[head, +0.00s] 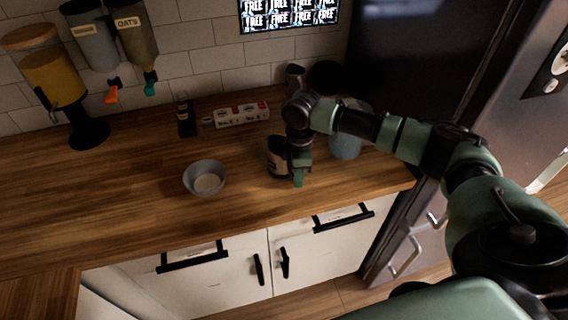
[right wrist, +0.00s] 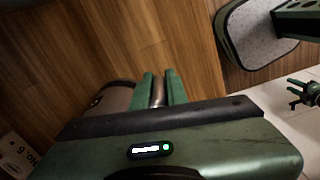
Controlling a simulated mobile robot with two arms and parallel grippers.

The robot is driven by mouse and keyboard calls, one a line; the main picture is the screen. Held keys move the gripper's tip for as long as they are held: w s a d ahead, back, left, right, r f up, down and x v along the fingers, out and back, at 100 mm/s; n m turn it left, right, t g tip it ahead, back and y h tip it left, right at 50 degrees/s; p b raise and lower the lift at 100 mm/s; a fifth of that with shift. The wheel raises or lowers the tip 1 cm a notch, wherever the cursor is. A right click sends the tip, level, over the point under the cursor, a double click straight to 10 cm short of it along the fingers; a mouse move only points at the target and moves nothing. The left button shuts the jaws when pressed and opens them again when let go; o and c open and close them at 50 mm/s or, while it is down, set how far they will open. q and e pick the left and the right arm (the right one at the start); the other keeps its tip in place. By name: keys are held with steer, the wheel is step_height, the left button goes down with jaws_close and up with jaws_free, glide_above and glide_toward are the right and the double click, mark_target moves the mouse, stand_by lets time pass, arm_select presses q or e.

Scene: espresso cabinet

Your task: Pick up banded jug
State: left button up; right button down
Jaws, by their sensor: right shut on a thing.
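The banded jug (head: 277,157) is a dark jug with a pale band, upright on the wooden counter near its front edge. My right gripper (head: 298,176) is at its right side, pointing down. In the right wrist view its two green fingers (right wrist: 159,88) are shut on a narrow metallic part, apparently the handle of the jug (right wrist: 115,96). The gripper hides part of the jug's right side. My left gripper (right wrist: 297,94) shows small at the right edge of the right wrist view, its fingers apart and empty; it is not in the head view.
A grey bowl (head: 205,178) stands left of the jug. A small carton (head: 242,115) and a dark bottle (head: 185,115) stand behind. A blue-grey container (head: 346,145) stands right, partly behind my arm. Dispensers (head: 135,40) are at back left. The left counter is clear.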

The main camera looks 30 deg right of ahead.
steer(key=shift+r, duration=0.15)
step_height(320, 180, up, 20)
steer(key=b, duration=0.3)
steer(key=shift+a+f, duration=0.15)
steer(key=shift+f, duration=0.1)
stand_by(0.9)
